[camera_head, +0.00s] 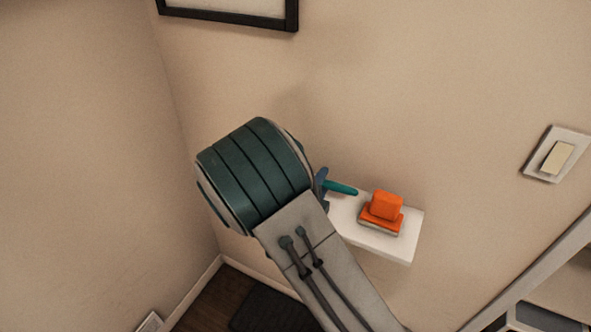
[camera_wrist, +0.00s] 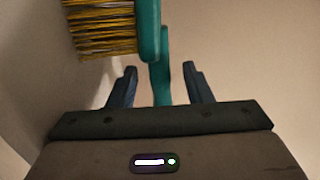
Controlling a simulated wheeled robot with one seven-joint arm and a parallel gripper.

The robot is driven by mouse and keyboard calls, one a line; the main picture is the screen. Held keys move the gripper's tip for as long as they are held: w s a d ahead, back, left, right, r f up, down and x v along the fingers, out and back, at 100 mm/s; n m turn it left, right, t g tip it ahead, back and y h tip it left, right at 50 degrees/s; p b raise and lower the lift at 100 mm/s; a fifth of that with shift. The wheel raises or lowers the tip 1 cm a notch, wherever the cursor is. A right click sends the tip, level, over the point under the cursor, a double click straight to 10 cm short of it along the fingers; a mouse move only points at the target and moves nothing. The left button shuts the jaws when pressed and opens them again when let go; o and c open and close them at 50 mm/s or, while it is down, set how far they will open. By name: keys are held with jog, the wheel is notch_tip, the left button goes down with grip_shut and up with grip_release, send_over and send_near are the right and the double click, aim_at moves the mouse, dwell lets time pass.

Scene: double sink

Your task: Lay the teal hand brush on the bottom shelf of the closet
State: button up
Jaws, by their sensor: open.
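The teal hand brush shows in the wrist view (camera_wrist: 149,32), with yellow-brown bristles pointing left. Its handle runs down between the two fingers of my gripper (camera_wrist: 160,85), which stand apart with a gap on each side. In the head view, the teal handle end (camera_head: 341,188) sticks out to the right of my gripper's blue finger (camera_head: 321,188), over a white wall shelf (camera_head: 385,243). The rest of the brush is hidden behind my arm there. The closet's bottom shelf cannot be made out.
An orange block-like brush or sponge (camera_head: 384,207) sits on the white shelf, right of the handle. A light switch (camera_head: 556,156) is on the wall at right. A framed picture (camera_head: 230,12) hangs above. A dark mat (camera_head: 272,312) lies on the floor. A pale frame edge (camera_head: 530,275) is at lower right.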

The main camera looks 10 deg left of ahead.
jog(key=shift+w+d, duration=0.1)
jog(key=shift+w, duration=0.3)
grip_shut()
jog(key=shift+r, duration=0.1)
